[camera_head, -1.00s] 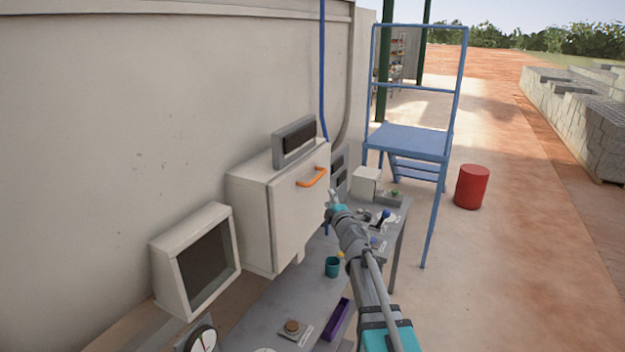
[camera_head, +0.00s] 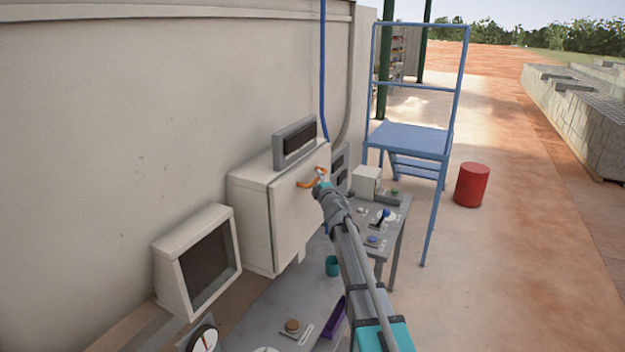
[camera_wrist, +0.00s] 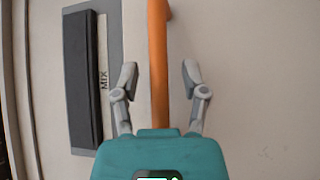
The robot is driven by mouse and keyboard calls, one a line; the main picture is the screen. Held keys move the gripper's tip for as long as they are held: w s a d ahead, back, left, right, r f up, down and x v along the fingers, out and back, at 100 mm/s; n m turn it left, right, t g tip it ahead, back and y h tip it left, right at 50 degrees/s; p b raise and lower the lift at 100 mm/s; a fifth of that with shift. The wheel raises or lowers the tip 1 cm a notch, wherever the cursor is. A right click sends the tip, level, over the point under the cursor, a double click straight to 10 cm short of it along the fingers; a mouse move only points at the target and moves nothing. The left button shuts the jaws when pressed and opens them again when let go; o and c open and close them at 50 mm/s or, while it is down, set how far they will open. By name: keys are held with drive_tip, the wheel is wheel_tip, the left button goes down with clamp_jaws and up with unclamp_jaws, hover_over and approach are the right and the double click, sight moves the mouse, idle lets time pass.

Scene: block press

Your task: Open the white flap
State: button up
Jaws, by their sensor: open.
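The white flap (camera_head: 291,226) is the front door of a white box on the wall, and it looks closed. An orange handle (camera_head: 306,184) is fixed to its front. In the wrist view the handle (camera_wrist: 159,60) runs upright between the two fingers of my gripper (camera_wrist: 157,80), with a gap on each side. The fingers are open and do not touch the handle. In the head view my gripper (camera_head: 320,175) is at the handle's right end and partly hides it. The wrist view also shows the flap's plain surface (camera_wrist: 250,80).
A grey display (camera_head: 295,142) sits on top of the box. A screen box (camera_head: 205,262) stands at the left. The grey table below holds a teal cup (camera_head: 332,266), a purple tray (camera_head: 330,318) and several buttons. A blue stand (camera_head: 408,140) and red drum (camera_head: 472,185) are beyond.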

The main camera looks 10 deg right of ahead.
drive_tip(key=shift+w, duration=0.2)
drive_tip(key=shift+c, duration=0.2)
clamp_jaws()
